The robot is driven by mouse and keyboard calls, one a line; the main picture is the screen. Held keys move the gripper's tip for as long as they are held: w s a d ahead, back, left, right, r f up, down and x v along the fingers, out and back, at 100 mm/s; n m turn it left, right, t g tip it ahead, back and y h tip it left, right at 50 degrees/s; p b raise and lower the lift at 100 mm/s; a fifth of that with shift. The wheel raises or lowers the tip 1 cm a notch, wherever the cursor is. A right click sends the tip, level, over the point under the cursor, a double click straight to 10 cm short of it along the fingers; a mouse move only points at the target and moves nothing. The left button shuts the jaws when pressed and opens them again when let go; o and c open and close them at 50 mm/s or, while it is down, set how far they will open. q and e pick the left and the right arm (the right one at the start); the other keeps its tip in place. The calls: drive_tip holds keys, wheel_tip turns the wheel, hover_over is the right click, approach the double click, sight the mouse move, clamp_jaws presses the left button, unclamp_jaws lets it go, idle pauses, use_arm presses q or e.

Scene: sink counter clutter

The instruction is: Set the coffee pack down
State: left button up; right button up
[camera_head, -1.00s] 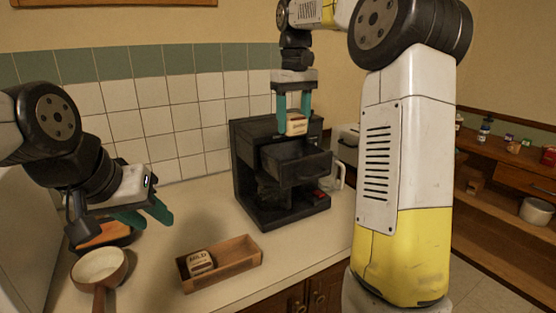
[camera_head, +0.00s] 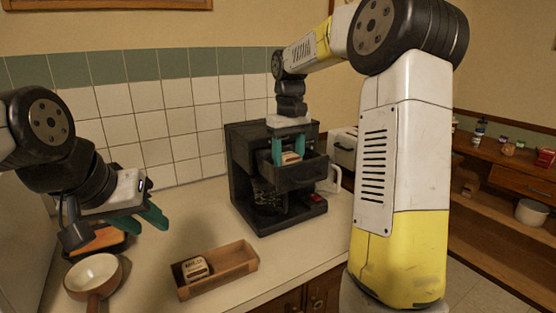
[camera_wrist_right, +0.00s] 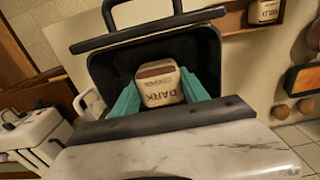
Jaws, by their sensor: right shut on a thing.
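The coffee pack (camera_head: 290,158), cream with a brown top and labelled DARK in the wrist view (camera_wrist_right: 158,85), is at the open drawer (camera_head: 302,177) of the black coffee machine (camera_head: 243,172). My right gripper (camera_head: 289,153) points down and is shut on the pack, one green finger on each side. In the wrist view the pack appears within the dark drawer's walls; whether its base touches the drawer floor is hidden. My left gripper (camera_head: 143,220) is open and empty above the counter at the left.
A wooden box (camera_head: 232,263) holding a MILD pack (camera_head: 195,268) sits on the front counter. A pan (camera_head: 92,272) and an orange-topped dark item (camera_head: 98,242) lie beneath my left arm. A white appliance (camera_head: 343,147) stands right of the machine. Counter between box and machine is clear.

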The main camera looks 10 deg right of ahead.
sight(288, 155)
drive_tip(key=o, duration=1.3)
drive_tip(key=shift+f, duration=0.1)
wheel_tip(288, 155, up, 11)
drive_tip(key=shift+r, duration=0.1)
drive_tip(key=s+a+f+m+t+y, duration=0.1)
drive_tip(key=s+t, duration=0.2)
drive_tip(key=s, duration=1.1)
drive_tip(key=s+f+t, duration=0.1)
drive_tip(key=s+f, duration=0.2)
drive_tip(key=s+f+m+t, duration=0.1)
drive_tip(key=s+f, duration=0.2)
drive_tip(key=s, duration=0.1)
drive_tip(key=s+a+f+m+t+y, duration=0.1)
drive_tip(key=s+f, duration=0.1)
drive_tip(key=s, duration=0.1)
drive_tip(key=shift+s+a+f, duration=0.1)
drive_tip(key=shift+s+f, duration=0.05)
drive_tip(key=shift+f, duration=0.25)
